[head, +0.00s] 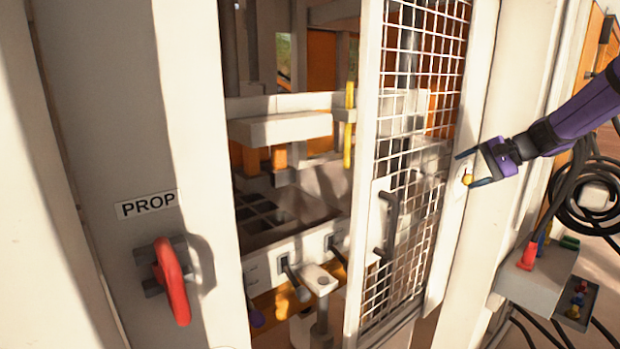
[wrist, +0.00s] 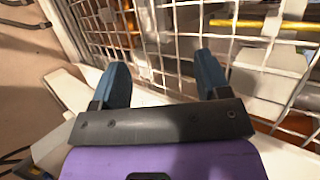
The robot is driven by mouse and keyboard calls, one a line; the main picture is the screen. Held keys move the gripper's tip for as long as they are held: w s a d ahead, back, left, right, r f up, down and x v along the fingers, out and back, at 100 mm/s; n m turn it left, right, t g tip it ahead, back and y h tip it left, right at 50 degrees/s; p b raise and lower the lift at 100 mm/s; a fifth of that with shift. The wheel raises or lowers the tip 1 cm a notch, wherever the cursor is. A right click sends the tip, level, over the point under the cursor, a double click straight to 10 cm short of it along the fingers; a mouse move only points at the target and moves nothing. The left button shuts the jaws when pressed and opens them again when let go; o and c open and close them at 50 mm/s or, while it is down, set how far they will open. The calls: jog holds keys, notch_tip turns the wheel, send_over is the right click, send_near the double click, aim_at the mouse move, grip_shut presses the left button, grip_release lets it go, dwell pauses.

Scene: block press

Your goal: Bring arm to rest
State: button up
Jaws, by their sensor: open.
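My gripper (head: 470,168) is at the right in the head view, at the end of my purple arm. Its two dark blue fingers are spread apart, beside the white frame post right of the mesh door. A small yellow knob (head: 467,180) shows between the fingers on the post; I cannot tell whether they touch it. In the wrist view the open fingers (wrist: 160,82) point toward the mesh door (wrist: 185,45) with nothing held between them. In the head view the mesh door (head: 418,140) stands right of the press opening, with a dark handle (head: 387,225).
A red hook (head: 172,282) hangs under the PROP label (head: 149,204) on the left post. Inside the press is a grey mould (head: 268,212). Black coiled cables (head: 590,195) and a grey box with coloured plugs (head: 540,275) crowd the right, below my arm.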

jog(key=s+a+r+n+g+h, duration=0.1)
jog(key=s+a+r+n+h, duration=0.15)
jog(key=s, duration=0.35)
jog(key=s+a+r+n+h, duration=0.1)
jog(key=s+a, duration=0.3)
jog(key=s, duration=0.3)
jog(key=s+a+r+n+g+h, duration=0.1)
jog(key=s+a+r, duration=0.1)
jog(key=s+a, duration=0.3)
jog(key=s+d+n+h, duration=0.1)
jog(key=s+n+h, duration=0.1)
jog(key=s, duration=0.8)
jog(key=s+d+f+n+t+h, duration=0.1)
jog(key=s+n+h, duration=0.1)
jog(key=s, duration=0.9)
jog(key=shift+s+d+f+t+h, duration=0.25)
jog(key=shift+t+h, duration=0.05)
jog(key=shift+h, duration=0.15)
